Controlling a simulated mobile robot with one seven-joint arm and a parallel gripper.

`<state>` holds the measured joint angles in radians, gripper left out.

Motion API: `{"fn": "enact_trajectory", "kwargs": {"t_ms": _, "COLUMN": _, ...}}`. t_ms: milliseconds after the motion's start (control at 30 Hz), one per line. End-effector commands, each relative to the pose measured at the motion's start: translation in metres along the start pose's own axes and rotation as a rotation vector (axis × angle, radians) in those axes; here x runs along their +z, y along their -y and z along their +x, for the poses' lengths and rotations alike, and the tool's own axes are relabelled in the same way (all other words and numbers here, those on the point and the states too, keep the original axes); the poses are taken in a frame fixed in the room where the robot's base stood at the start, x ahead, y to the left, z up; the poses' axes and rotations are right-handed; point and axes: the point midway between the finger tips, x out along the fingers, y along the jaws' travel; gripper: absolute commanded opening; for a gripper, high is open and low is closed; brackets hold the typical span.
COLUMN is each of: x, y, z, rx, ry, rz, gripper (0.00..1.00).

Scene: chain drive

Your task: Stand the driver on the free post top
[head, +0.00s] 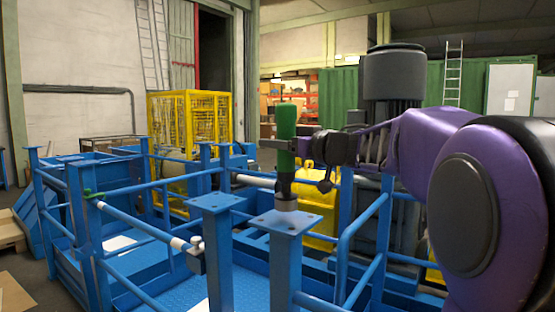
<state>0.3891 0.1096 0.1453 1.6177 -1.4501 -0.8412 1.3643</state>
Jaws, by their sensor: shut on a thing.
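The driver (286,125) has a green handle and a dark lower part, and it stands upright. My gripper (284,146) comes in from the right and is shut on the green handle. The driver's lower end is over the flat top of a blue post (282,224) in the middle of the view. A short grey piece shows between the dark part and that top; I cannot tell whether it belongs to the driver or whether they touch. Another blue post top (215,202), just left, is bare.
Blue railings and a blue platform (190,290) surround the posts. A yellow cage (190,125) stands behind, and yellow parts (318,208) lie close behind the driver.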

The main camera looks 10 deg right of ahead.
Motion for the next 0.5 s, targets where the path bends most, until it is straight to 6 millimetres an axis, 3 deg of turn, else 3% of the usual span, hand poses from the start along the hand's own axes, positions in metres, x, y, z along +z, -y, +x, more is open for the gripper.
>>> {"fn": "enact_trajectory", "kwargs": {"t_ms": 133, "x": 0.021, "y": 0.000, "z": 0.000, "rx": -0.001, "ry": -0.003, "rz": 0.002, "gripper": 0.00}}
{"fn": "enact_trajectory", "kwargs": {"t_ms": 467, "x": 0.022, "y": 0.000, "z": 0.000, "rx": 0.000, "ry": -0.002, "rz": -0.001, "gripper": 0.00}}
{"fn": "enact_trajectory", "kwargs": {"t_ms": 500, "x": 0.025, "y": 0.000, "z": 0.000, "rx": 0.000, "ry": 0.001, "rz": 0.001, "gripper": 0.56}}
